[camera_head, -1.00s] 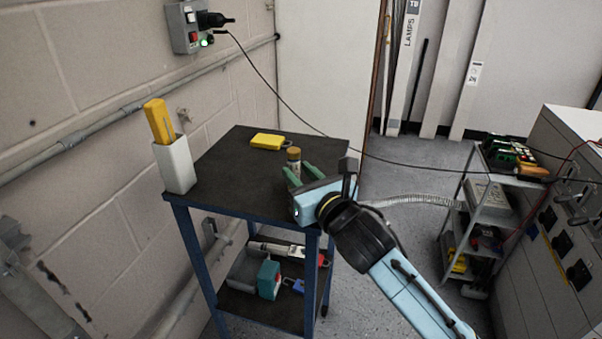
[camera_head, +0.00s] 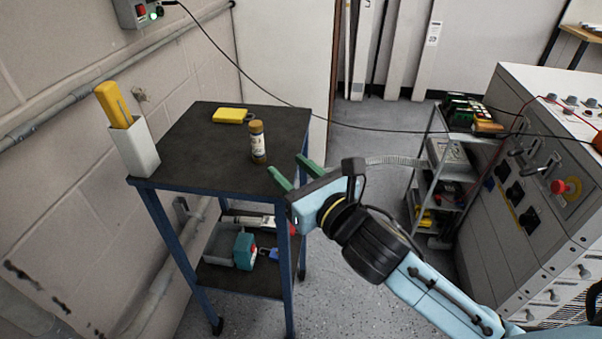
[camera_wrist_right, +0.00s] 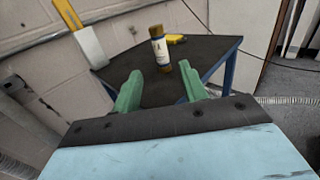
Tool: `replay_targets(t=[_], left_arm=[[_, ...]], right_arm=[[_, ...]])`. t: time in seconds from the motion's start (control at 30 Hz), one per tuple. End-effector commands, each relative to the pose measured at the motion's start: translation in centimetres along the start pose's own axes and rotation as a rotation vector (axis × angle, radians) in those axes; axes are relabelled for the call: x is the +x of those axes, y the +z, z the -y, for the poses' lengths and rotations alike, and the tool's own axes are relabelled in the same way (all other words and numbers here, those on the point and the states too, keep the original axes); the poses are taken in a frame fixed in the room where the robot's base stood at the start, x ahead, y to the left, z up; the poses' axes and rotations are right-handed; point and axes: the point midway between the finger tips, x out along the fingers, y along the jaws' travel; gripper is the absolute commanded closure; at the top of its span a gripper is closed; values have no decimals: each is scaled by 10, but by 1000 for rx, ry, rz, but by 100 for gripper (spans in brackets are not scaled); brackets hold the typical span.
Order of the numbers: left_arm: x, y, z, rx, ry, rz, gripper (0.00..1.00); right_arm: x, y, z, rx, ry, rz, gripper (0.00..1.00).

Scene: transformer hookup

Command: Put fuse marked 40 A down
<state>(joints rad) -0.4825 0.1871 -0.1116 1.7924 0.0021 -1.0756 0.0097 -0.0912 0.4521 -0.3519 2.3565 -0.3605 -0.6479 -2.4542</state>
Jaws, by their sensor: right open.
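The fuse (camera_head: 257,142), a small cylinder with brass-coloured ends and a pale label, stands upright on the dark top of the blue-legged cart (camera_head: 200,150). Its marking is too small to read. My right gripper (camera_head: 294,171) is open and empty, to the right of the fuse and apart from it, near the cart's right edge. In the right wrist view the fuse (camera_wrist_right: 160,50) stands beyond the green fingertips (camera_wrist_right: 162,86), with nothing between them. My left gripper is not in view.
A yellow padlock-like item (camera_head: 230,115) lies behind the fuse. A white holder (camera_head: 136,150) with a yellow tool (camera_head: 114,105) stands at the cart's left corner. A black cable hangs across behind the cart. A grey shelf cart (camera_head: 440,175) and a control cabinet (camera_head: 540,190) stand at the right.

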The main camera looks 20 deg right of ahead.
Motion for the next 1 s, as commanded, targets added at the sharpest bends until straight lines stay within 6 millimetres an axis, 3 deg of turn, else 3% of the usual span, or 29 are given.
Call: replay_targets(t=[0.23,0.7,0.87,1.0], left_arm=[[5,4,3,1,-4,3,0],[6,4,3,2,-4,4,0],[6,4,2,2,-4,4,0],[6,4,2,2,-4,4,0]], right_arm=[[-23,0,0,0,-1,-1,57],[-26,-3,1,33,-8,-12,57],[-32,-23,9,281,-73,-90,57],[-46,-55,19,656,-198,-195,57]])
